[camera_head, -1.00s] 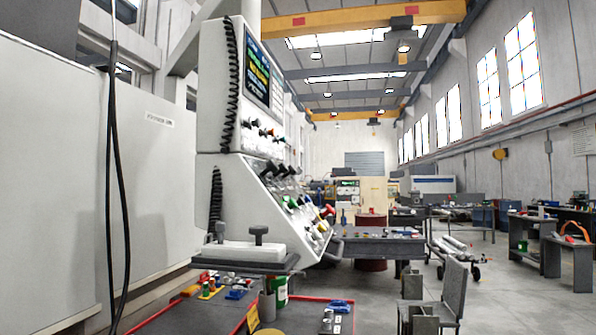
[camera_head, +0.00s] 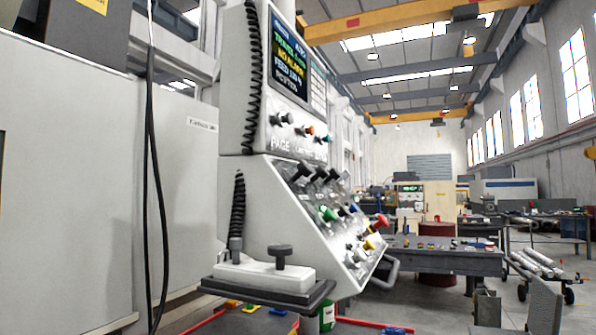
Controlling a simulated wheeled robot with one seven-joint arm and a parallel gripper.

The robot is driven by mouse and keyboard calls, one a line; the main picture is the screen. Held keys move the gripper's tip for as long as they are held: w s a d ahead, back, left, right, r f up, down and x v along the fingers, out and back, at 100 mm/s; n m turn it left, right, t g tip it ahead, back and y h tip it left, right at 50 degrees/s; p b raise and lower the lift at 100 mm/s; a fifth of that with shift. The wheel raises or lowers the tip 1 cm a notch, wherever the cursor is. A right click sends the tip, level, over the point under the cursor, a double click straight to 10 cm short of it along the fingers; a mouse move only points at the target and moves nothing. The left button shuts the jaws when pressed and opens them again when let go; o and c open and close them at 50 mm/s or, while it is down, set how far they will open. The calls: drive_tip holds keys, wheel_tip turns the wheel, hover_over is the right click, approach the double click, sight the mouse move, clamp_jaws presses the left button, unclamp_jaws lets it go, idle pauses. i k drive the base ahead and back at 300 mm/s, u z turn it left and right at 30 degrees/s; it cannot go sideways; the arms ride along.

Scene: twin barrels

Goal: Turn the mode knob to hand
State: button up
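The grey-white machine console (camera_head: 268,200) stands at the centre, its sloped panel facing right and seen at a steep angle. A row of black knobs (camera_head: 302,171) sits high on this panel. Below them are a green knob (camera_head: 327,214), a yellow knob (camera_head: 368,245) and a red knob (camera_head: 381,220). My gripper is not in view.
A curved handle (camera_head: 388,275) sticks out at the panel's lower right. A black cable hangs at left before the white machine wall (camera_head: 60,190). A workbench (camera_head: 445,262) stands behind, right.

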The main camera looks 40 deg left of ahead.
sight(304, 169)
drive_tip(key=u, duration=0.8)
drive_tip(key=k, duration=1.25)
drive_tip(key=z, duration=0.6)
drive_tip(key=i, duration=0.65)
drive_tip(key=u, duration=0.8)
drive_tip(key=i, duration=1.35)
drive_tip(key=u, duration=0.55)
